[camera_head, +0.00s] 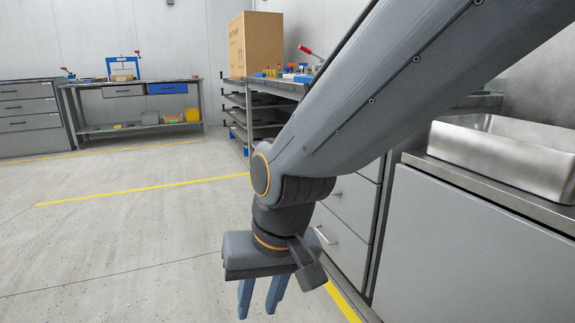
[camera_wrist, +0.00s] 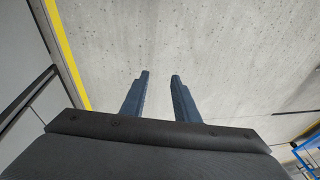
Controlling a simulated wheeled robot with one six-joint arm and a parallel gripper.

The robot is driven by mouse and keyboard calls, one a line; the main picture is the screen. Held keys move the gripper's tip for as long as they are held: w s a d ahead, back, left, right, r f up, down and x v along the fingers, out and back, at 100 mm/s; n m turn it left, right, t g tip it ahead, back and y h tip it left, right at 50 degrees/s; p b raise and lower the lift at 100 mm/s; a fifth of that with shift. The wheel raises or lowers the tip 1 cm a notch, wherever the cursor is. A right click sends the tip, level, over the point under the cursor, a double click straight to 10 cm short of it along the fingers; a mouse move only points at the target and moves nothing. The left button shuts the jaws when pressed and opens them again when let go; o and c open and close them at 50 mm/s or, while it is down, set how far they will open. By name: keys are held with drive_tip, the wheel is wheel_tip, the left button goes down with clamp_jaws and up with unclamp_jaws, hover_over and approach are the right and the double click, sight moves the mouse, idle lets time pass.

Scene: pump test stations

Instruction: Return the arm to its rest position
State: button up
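My gripper (camera_head: 261,300) hangs at the end of my arm, low in the middle of the head view, with its blue fingers pointing down. In the wrist view my gripper (camera_wrist: 160,74) shows two fingers standing apart with bare grey floor between them. It is open and holds nothing. My arm reaches across from the upper right of the head view and hides part of the benches behind it.
A cabinet with a metal sink (camera_head: 505,158) stands close on the right, beside drawers (camera_head: 345,230). A bench (camera_head: 270,87) bears a cardboard box (camera_head: 256,45). A worktable (camera_head: 140,84) and grey drawers (camera_head: 28,118) stand far left. The floor (camera_head: 120,235) on the left is clear.

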drive_tip(key=s+d+r+n+g+p, duration=0.1)
drive_tip(key=s+d+r+n+g, duration=0.2)
drive_tip(key=s, duration=0.7)
drive_tip(key=d+r+m+h+p, duration=0.1)
drive_tip(key=d+r+m+p, duration=0.2)
drive_tip(key=d+r+p, duration=0.7)
drive_tip(key=d+r+m+t+h+p, duration=0.1)
drive_tip(key=d+r+m+p, duration=0.2)
drive_tip(key=d+r+p, duration=0.8)
wheel_tip(320, 180, up, 7)
drive_tip(key=p, duration=1.6)
drive_tip(key=shift+w+f+m, duration=0.2)
drive_tip(key=shift+w+m, duration=0.15)
drive_tip(key=shift+m, duration=0.05)
